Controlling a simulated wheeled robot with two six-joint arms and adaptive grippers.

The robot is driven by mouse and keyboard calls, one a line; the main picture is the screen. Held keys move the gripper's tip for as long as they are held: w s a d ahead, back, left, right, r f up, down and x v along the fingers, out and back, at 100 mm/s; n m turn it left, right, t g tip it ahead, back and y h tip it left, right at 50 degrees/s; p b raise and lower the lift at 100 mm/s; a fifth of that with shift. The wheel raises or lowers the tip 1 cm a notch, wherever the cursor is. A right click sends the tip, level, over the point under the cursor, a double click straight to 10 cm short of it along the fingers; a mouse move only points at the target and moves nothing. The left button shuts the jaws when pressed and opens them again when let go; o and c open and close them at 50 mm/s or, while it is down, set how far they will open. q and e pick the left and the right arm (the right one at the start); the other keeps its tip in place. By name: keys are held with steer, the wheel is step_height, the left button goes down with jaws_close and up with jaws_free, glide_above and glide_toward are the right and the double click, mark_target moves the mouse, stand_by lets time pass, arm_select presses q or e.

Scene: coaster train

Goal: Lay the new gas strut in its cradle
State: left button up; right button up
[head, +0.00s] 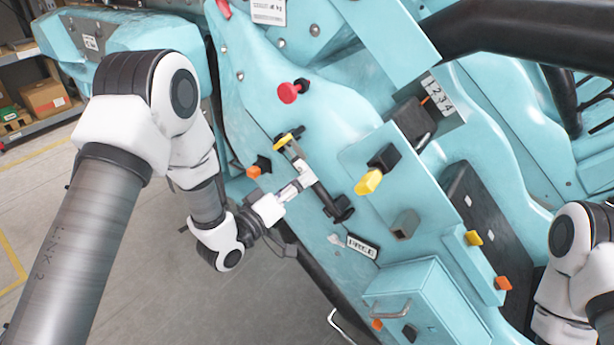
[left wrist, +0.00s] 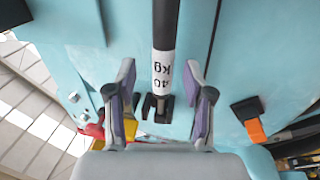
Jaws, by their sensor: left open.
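A black strut (head: 322,195) with a white band lies slantwise along the turquoise panel. One strut end meets a small black forked bracket (left wrist: 150,106); a black bracket (head: 340,209) is at the lower end in the head view. I cannot tell how firmly the ends sit in these brackets. My left gripper (head: 302,178) is open, with its fingers on either side of the white band and gaps showing in the left wrist view (left wrist: 160,78). My right gripper is out of view.
A red knob (head: 288,92), an orange-tipped black fitting (head: 258,167) and a yellow-tipped black fitting (head: 372,175) stick out around the strut. A turquoise box with a handle (head: 425,305) is below. My right arm is at the right edge.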

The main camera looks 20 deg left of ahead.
arm_select(q)
steer(key=r+v, duration=0.1)
steer(key=v, duration=0.7)
steer(key=shift+s+a+f, duration=0.2)
steer(key=shift+s+f, duration=0.25)
